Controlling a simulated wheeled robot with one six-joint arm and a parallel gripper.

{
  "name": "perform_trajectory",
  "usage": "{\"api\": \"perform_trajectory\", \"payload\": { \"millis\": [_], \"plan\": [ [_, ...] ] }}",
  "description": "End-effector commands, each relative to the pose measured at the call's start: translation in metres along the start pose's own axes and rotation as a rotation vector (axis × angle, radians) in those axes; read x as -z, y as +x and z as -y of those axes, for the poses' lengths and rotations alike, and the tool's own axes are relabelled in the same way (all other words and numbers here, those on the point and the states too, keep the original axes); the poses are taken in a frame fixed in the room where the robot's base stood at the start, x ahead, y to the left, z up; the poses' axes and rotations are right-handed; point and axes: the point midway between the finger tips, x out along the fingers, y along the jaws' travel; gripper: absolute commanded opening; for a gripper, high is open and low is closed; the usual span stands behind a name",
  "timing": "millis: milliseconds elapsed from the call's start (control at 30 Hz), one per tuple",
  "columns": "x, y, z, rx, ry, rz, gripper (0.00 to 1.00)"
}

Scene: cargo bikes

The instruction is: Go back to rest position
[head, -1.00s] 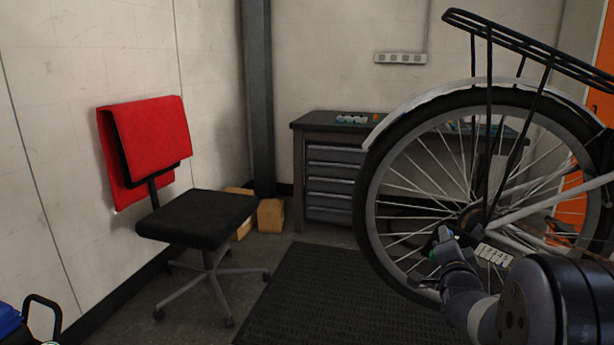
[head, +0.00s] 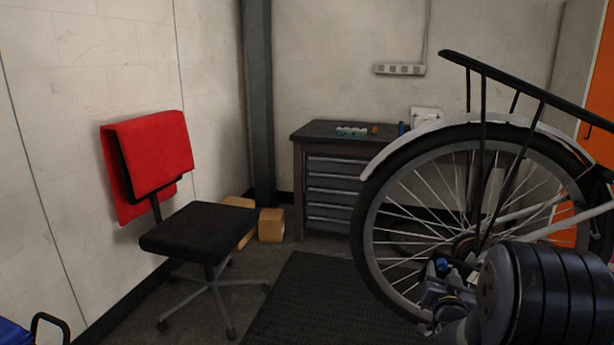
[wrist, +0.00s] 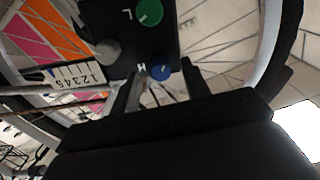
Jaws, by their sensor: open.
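My gripper (wrist: 160,92) is open, with its two dark fingers spread at the middle of the wrist view. A dark panel (wrist: 125,45) marked L and H lies just beyond the fingers, with a green knob (wrist: 150,12), a blue knob (wrist: 161,72) and a grey knob (wrist: 107,51). I cannot tell whether the fingers touch it. In the head view my gripper (head: 440,295) is at the lower right, in front of the bike's wheel (head: 370,215), with the blue knob (head: 443,265) close to it. The fingertips are partly hidden there.
The bike's black rack (head: 520,85) juts out at the upper right. A grey drawer bench (head: 335,185) stands behind the wheel. A black chair (head: 200,228) with a red cloth (head: 150,160) stands at left. The dark mat (head: 290,300) between is clear.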

Motion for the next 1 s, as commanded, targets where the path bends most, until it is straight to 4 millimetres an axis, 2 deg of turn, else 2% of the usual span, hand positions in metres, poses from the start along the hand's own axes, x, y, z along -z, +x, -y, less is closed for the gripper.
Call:
{"api": "perform_trajectory", "payload": {
  "millis": [33, 500, 700, 1000],
  "plan": [
    [0.004, 0.0, 0.001, -0.001, -0.032, 0.002, 0.44],
    [0.003, -0.001, 0.0, -0.001, -0.329, 0.001, 0.44],
    [0.0, -0.02, -0.001, 0.0, -0.325, -0.001, 0.44],
    [0.0, -0.024, -0.001, 0.0, -0.323, -0.001, 0.44]
  ]
}}
